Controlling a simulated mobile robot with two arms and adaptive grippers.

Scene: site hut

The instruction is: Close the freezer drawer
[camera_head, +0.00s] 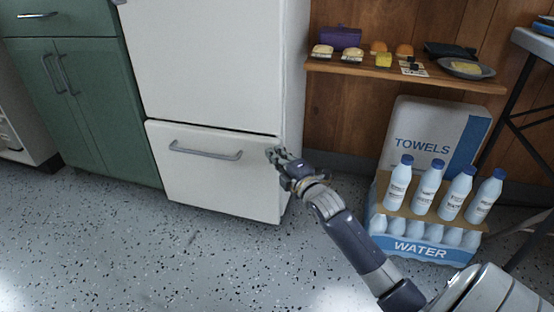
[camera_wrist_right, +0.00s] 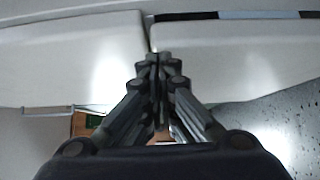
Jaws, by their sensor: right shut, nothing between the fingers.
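The white freezer drawer (camera_head: 217,182) is the lower front of a white fridge in the head view, with a long grey handle (camera_head: 200,149) across its upper part. A thin dark gap runs between the drawer and the upper door (camera_head: 205,65); whether the drawer is fully flush I cannot tell. My right gripper (camera_head: 272,153) is at the drawer's upper right corner, right of the handle, touching or very near the front. In the right wrist view its fingers (camera_wrist_right: 157,60) are shut together, empty, against white panels. My left gripper is not in view.
Green cabinets (camera_head: 75,95) stand left of the fridge. Right of it are a wooden shelf (camera_head: 340,70) with food items and a pack of water bottles (camera_head: 415,245) before a towels box (camera_head: 437,130). The speckled floor (camera_head: 150,255) in front is clear.

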